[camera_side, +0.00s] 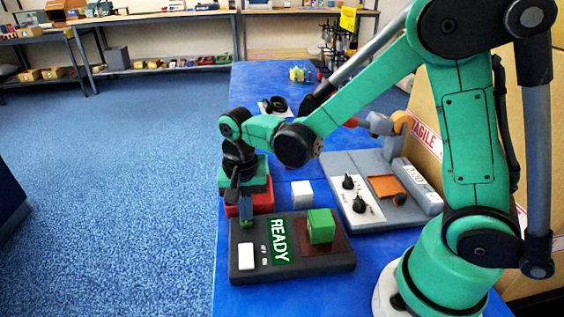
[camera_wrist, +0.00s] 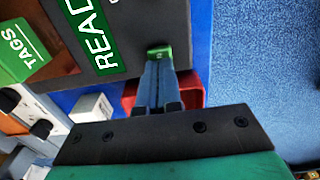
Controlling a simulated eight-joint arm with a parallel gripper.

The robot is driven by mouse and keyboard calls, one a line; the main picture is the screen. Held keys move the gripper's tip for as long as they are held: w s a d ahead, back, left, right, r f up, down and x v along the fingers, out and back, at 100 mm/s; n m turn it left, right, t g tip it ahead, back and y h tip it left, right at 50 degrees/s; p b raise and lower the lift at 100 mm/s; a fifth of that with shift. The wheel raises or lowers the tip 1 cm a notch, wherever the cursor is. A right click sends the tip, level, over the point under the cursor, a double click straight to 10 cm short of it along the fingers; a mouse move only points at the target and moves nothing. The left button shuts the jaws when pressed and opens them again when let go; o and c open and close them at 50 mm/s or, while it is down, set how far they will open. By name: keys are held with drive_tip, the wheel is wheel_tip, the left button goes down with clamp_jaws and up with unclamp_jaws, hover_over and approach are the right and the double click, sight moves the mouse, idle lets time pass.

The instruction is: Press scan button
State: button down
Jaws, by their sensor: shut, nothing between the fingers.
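The dark scanner unit (camera_side: 300,263) lies on the blue bench with a lit green READY display (camera_side: 279,241). The display also shows in the wrist view (camera_wrist: 95,38). A white button (camera_side: 246,256) sits at its left front. My gripper (camera_side: 242,225) is shut and empty, pointing down at the unit's back left corner. In the wrist view a small green piece with a white mark (camera_wrist: 158,52) shows at the fingertips, partly covered. I cannot tell whether they touch.
A small white box (camera_side: 301,193) is behind the display. A grey panel with black knobs (camera_side: 393,215) lies to the right. A large carton marked FRAGILE (camera_side: 430,105) stands behind my arm.

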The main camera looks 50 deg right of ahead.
drive_tip(key=shift+f, duration=0.95)
drive_tip(key=shift+w, duration=0.1)
drive_tip(key=shift+r, duration=0.1)
wheel_tip(320, 180, up, 14)
drive_tip(key=shift+r, duration=0.2)
idle(0.5)
drive_tip(key=s+d+f+n+t, duration=0.3)
drive_tip(key=s+n+t, duration=0.2)
drive_tip(key=n+t, duration=0.2)
drive_tip(key=shift+s+d+n, duration=0.4)
drive_tip(key=shift+n, duration=0.6)
